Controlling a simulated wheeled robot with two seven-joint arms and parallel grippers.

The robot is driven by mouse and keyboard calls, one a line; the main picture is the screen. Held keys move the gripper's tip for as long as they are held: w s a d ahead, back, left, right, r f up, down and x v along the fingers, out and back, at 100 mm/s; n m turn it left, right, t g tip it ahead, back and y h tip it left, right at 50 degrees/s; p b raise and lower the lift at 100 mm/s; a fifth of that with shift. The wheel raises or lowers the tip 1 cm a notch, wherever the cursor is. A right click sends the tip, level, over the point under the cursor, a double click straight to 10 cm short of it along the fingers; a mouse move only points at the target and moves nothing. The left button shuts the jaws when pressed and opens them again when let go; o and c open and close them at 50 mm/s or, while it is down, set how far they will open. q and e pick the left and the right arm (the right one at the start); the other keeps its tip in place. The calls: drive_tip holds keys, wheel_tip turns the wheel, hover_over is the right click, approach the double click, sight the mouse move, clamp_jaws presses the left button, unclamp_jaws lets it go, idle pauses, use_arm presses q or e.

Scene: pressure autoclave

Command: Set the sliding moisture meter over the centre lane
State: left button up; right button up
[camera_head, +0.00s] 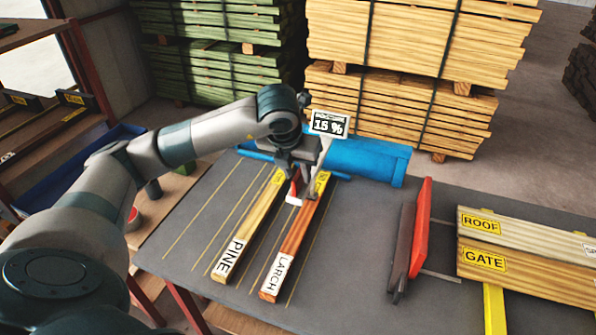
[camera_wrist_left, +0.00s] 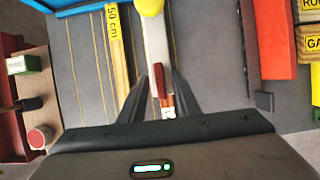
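The moisture meter has a display (camera_head: 329,123) reading 15 % on a pale arm, near a blue rail (camera_head: 258,155) at the table's back. Its pale arm (camera_wrist_left: 155,42) and small red part (camera_wrist_left: 157,80) show in the left wrist view. My left gripper (camera_head: 297,186) is low over the larch board, with its fingers (camera_wrist_left: 160,84) apart on either side of the red part; contact is unclear. The PINE board (camera_head: 243,232) and LARCH board (camera_head: 291,246) lie along the marked lanes. The gripper hides part of the meter. My right gripper is not in view.
A blue cylinder (camera_head: 362,158) lies at the back. A red board (camera_head: 421,228) and dark piece stand right of the lanes, beside pale boards marked ROOF and GATE (camera_head: 520,272). Stacked timber (camera_head: 400,110) is behind the table. The left lanes (camera_head: 205,215) are bare.

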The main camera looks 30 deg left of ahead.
use_arm(q)
drive_tip(key=shift+x, duration=0.95)
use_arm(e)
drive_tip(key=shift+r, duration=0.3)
use_arm(q)
clamp_jaws()
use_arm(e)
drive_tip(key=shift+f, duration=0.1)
